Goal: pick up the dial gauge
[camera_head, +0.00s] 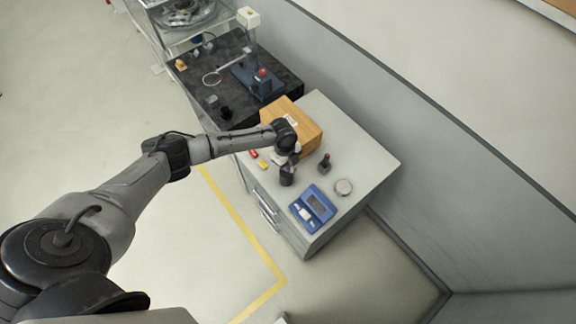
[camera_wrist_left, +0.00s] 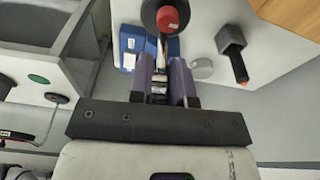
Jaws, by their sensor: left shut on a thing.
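In the left wrist view my left gripper (camera_wrist_left: 161,66) has its purple fingers closed on a thin stem. The stem belongs to a dark round body with a red cap, which looks like the dial gauge (camera_wrist_left: 168,18); its dial face cannot be made out. In the head view my left gripper (camera_head: 287,176) is over the front part of the grey cabinet top, beside the wooden box. The gauge cannot be told apart from the gripper there, and whether it touches the top is unclear. My right gripper is not in view.
The grey cabinet top (camera_head: 375,158) carries a wooden box (camera_head: 308,132), a dark block with a red-tipped post (camera_head: 324,164), a round silver piece (camera_head: 344,187) and a blue case (camera_head: 312,208). A black bench (camera_head: 205,72) with equipment adjoins it. A wall runs along the right.

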